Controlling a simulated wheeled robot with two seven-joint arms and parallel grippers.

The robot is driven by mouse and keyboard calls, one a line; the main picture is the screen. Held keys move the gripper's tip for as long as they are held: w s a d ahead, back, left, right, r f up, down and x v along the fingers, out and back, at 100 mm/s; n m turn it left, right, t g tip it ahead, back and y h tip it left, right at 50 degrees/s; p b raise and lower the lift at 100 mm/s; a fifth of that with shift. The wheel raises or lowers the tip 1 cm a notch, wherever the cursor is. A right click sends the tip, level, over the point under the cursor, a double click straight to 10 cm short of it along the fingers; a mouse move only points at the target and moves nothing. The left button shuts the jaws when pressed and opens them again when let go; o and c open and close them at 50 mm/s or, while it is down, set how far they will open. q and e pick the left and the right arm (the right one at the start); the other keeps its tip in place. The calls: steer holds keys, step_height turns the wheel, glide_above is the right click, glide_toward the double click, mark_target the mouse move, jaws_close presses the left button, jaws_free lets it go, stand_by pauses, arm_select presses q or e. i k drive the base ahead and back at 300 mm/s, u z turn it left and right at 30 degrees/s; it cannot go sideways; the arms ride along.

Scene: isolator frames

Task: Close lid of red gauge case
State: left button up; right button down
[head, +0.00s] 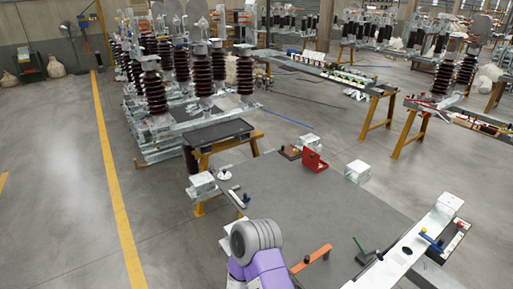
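The red gauge case (314,163) is small in the head view, near the far edge of the grey table (285,205). A red panel stands up at its back, so its lid looks raised, but the detail is too small to be sure. A purple and grey part of my own arm rises from the bottom middle of the view, well short of the case. No gripper fingers show in this view.
A dark brown block (291,153) sits left of the case, and a pale metal block (357,171) sits to its right. An orange-handled tool (312,258) lies nearer. A long pale metal bar (410,249) runs along the right edge. The table's middle is clear.

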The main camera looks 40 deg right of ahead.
mark_target(311, 156)
steer(key=u, duration=0.25)
steer(key=i, duration=2)
steer(key=z, duration=1.1)
steer(key=i, duration=1.15)
steer(key=z, duration=1.15)
